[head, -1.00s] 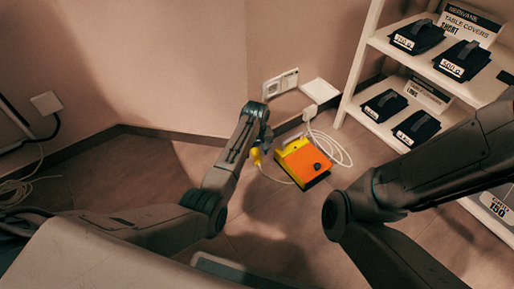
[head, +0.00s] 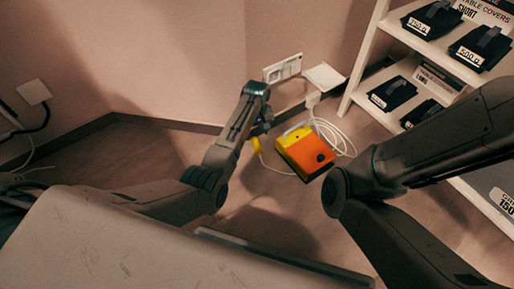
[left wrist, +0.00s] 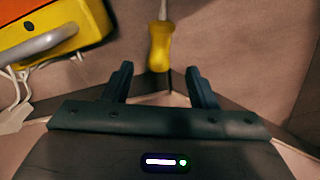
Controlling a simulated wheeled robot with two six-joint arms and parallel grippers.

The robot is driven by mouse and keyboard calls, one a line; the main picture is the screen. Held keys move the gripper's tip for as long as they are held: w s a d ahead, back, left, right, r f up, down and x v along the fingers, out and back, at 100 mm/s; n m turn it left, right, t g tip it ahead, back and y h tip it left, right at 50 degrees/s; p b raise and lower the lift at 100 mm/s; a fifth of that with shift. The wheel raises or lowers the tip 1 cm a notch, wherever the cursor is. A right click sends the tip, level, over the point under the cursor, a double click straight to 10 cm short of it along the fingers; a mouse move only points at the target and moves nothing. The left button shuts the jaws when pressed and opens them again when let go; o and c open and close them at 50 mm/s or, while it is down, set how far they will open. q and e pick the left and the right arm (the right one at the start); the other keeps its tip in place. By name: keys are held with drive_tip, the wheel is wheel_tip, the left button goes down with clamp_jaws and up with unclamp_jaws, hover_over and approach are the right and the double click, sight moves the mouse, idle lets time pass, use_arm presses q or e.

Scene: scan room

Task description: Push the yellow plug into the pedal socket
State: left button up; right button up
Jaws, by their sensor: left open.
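The yellow plug (head: 257,145) shows just below my left gripper (head: 262,122) in the head view. In the left wrist view the plug (left wrist: 160,47) lies ahead of my open left gripper (left wrist: 162,82), its thick end in line with the gap between the fingertips. A pale cable runs from its far end. I cannot tell how far it is from the fingers. The orange and yellow pedal (head: 307,153) is on the floor right of the plug. Its yellow side (left wrist: 75,22), with a grey bar and a small dark hole, shows at upper left in the wrist view. My right gripper is out of view.
A white coiled cable (head: 335,135) lies behind the pedal. A wall outlet (head: 282,68) is above it. White shelves (head: 366,57) with black packs stand at the right. A pale surface (head: 120,245) fills the lower left. Floor around the pedal's front is clear.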

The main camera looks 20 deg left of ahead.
sight(257, 144)
use_arm(q)
wheel_tip(257, 144, down, 3)
drive_tip(key=shift+f+b, duration=0.15)
drive_tip(key=shift+b, duration=0.6)
drive_tip(key=shift+f, duration=0.2)
drive_tip(key=shift+r, duration=0.1)
wheel_tip(257, 144, down, 6)
drive_tip(key=b, duration=0.4)
drive_tip(key=shift+r, duration=0.3)
